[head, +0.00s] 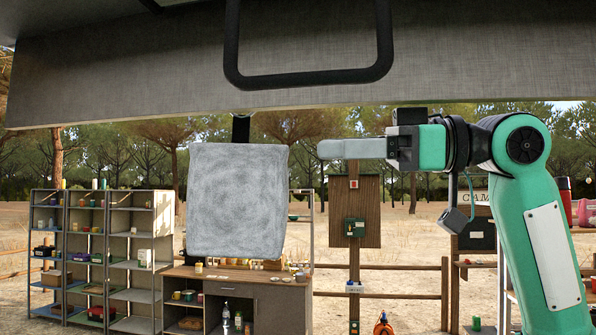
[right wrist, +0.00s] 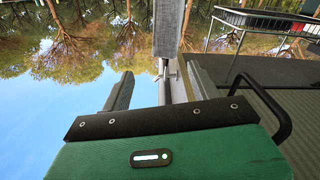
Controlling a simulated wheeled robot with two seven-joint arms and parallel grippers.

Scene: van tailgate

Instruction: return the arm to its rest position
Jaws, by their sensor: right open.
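My right arm comes in from the right of the head view. Its gripper (head: 324,150) points left at mid-height and is seen side-on, below the raised tailgate. In the right wrist view the two fingers of this gripper (right wrist: 158,82) stand apart, with nothing held between them. A grey cloth (head: 237,200) hangs from a dark strap (head: 241,128) to the left of the fingertips, with a gap in the picture between them. My left gripper does not show in either view.
The tailgate (head: 130,70) with its black handle (head: 310,80) spans the top, above my right arm. Behind stand shelves (head: 134,267), a wooden workbench (head: 262,305), a post with a board (head: 355,210) and a fence (head: 400,295). Open air surrounds the gripper's front and underside.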

